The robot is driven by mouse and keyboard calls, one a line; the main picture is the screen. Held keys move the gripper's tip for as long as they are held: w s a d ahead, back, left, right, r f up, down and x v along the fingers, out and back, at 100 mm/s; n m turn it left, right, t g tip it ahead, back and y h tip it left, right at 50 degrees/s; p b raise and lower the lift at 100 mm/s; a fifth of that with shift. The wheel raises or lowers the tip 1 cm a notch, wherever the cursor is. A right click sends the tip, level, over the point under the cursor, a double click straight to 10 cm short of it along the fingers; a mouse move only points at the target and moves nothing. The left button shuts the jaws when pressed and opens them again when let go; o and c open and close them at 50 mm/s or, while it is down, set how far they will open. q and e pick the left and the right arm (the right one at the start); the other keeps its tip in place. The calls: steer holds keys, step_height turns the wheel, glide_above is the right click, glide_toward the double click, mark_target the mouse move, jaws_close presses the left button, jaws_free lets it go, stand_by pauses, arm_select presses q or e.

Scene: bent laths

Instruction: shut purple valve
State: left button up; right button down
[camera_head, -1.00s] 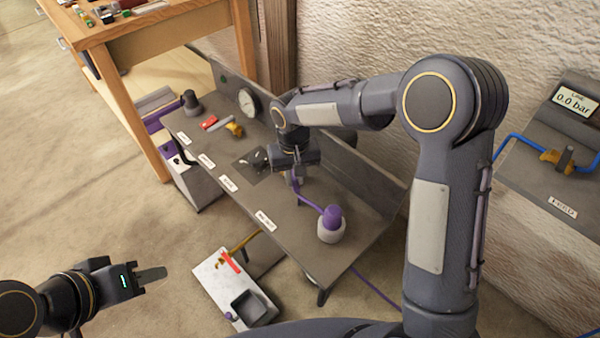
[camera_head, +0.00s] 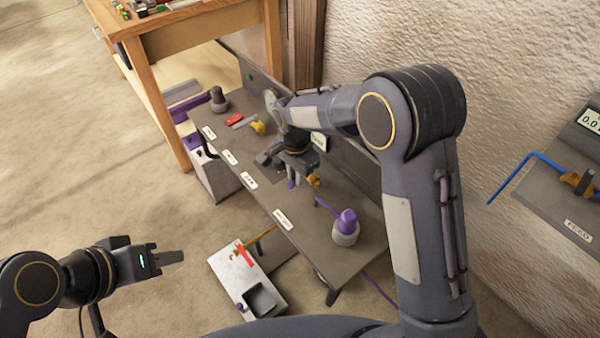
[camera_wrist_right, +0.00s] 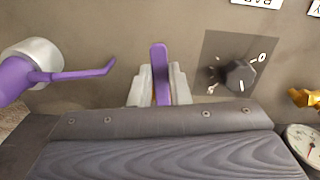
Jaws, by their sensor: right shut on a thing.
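The purple valve shows as an upright purple lever (camera_wrist_right: 160,72) in the right wrist view. The pale fingers of my right gripper (camera_wrist_right: 160,88) stand on both sides of the lever and are shut on it. In the head view my right gripper (camera_head: 292,178) is low over the grey bench, and the arm hides most of the valve. A purple pipe (camera_wrist_right: 82,74) runs from a capped post (camera_wrist_right: 28,68) towards the valve. My left gripper (camera_head: 168,257) hangs at the lower left, away from the bench, seen edge-on, so its opening is unclear.
The grey bench (camera_head: 300,232) carries a purple-capped post (camera_head: 346,226) and a red-handled valve (camera_head: 236,119). A black knob (camera_wrist_right: 240,76) is right of the lever in the wrist view. A white box (camera_head: 236,275) stands below. A blue-pipe panel (camera_head: 560,205) is at the right.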

steer(key=shift+w+a+r+m+p, duration=0.1)
steer(key=shift+w+a+m+p, duration=0.25)
steer(key=shift+m, duration=0.55)
steer(key=shift+w+d, duration=0.1)
steer(key=c, duration=1.4)
jaws_free()
steer(key=shift+o, duration=0.2)
step_height(320, 180, up, 8)
steer(key=shift+p, duration=0.45)
